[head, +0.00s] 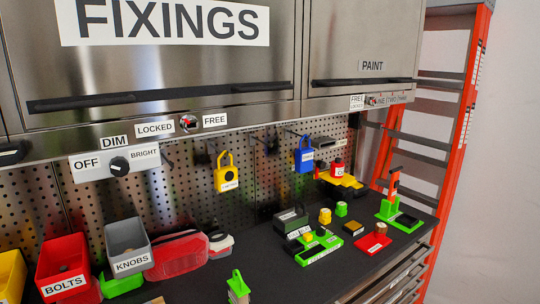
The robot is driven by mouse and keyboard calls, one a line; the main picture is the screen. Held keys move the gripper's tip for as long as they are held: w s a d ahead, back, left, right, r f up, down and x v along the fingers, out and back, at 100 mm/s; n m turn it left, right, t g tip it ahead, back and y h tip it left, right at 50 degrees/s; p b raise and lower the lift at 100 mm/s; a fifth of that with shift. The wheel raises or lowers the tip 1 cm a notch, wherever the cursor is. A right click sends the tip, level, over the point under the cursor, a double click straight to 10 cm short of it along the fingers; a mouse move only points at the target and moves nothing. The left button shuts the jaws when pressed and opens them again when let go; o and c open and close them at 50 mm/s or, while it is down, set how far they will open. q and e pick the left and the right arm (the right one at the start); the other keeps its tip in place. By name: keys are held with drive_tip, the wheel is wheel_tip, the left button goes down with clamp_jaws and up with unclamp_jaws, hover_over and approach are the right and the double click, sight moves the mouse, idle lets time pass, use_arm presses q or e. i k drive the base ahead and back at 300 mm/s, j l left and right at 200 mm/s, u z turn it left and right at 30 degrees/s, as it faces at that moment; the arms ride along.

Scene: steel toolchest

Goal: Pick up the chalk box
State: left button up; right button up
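No label that I can read says chalk, so I cannot tell for certain which item is the chalk box. Several small items stand on the dark worktop (270,262) at the right. They include a dark lidded box (291,220) near the pegboard, with a small white label in front that is too small to read surely. A low red box (373,244) with a small yellowish piece on top lies nearer the front edge. A green tray (319,247) with small pieces lies between them. Neither of my grippers is in view.
Red BOLTS bin (63,259), grey KNOBS bin (128,246) and a red case (178,257) stand at left. Yellow (228,178) and blue (303,157) padlocks hang from the pegboard. A green stand (393,205) is at right. Steel cabinets (200,75) overhang the worktop.

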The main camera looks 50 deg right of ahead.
sight(304, 160)
drive_tip(key=z, duration=1.75)
drive_tip(key=l+u, duration=0.15)
drive_tip(key=l, duration=0.35)
drive_tip(key=i, duration=0.05)
